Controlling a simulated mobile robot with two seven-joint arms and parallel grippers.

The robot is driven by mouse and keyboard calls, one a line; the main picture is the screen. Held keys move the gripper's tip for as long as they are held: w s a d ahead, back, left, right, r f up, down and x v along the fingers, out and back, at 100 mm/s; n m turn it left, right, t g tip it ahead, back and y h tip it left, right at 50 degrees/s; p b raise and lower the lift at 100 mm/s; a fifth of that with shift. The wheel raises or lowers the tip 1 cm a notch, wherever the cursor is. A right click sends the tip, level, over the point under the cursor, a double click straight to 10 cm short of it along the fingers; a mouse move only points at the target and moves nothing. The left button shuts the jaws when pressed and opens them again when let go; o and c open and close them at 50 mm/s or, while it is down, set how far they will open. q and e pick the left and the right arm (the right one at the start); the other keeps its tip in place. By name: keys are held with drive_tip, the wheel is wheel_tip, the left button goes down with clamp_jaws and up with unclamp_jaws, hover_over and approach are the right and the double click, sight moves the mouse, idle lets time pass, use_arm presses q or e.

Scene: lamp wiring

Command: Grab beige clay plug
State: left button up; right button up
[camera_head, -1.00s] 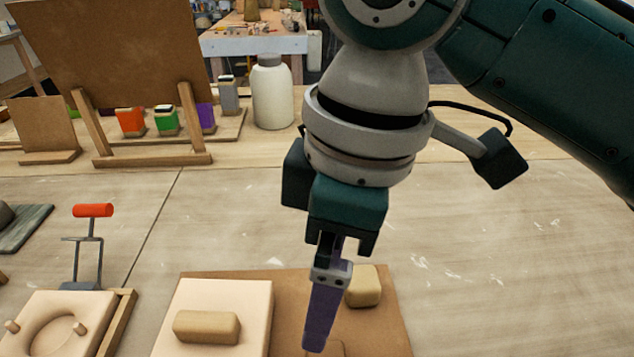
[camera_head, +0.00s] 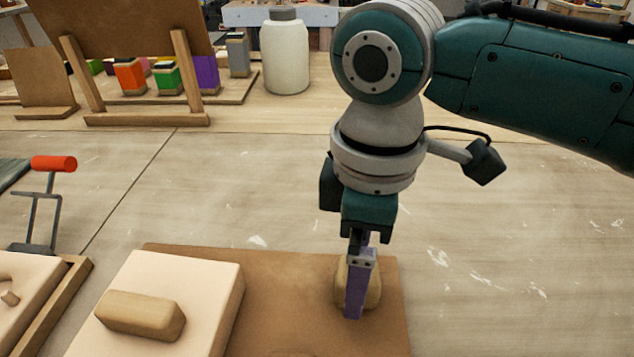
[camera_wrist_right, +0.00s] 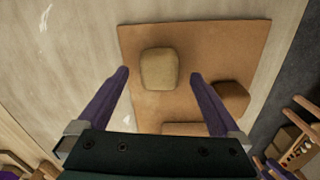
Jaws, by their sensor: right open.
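A beige clay plug (camera_head: 372,285) sits on the brown board, partly hidden behind my right gripper (camera_head: 354,312) in the head view. In the right wrist view the clay plug (camera_wrist_right: 159,69) lies ahead of and between the two purple fingers of my right gripper (camera_wrist_right: 160,74), with a gap on both sides. The gripper is open and empty, pointing down. Another beige clay piece (camera_head: 141,314) rests on a pale block (camera_head: 215,290) at the left. My left gripper is not in view.
The brown board (camera_head: 290,275) lies on the worktable (camera_head: 500,280). The right wrist view also shows a darker clay piece (camera_wrist_right: 231,96) on the board. A red-handled tool (camera_head: 53,164) stands at left. A white jar (camera_head: 286,58) and paint containers stand at the back. Table at right is clear.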

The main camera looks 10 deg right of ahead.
drive_tip(key=shift+f, duration=0.65)
drive_tip(key=c, duration=1.5)
drive_tip(key=shift+r, duration=0.1)
clamp_jaws()
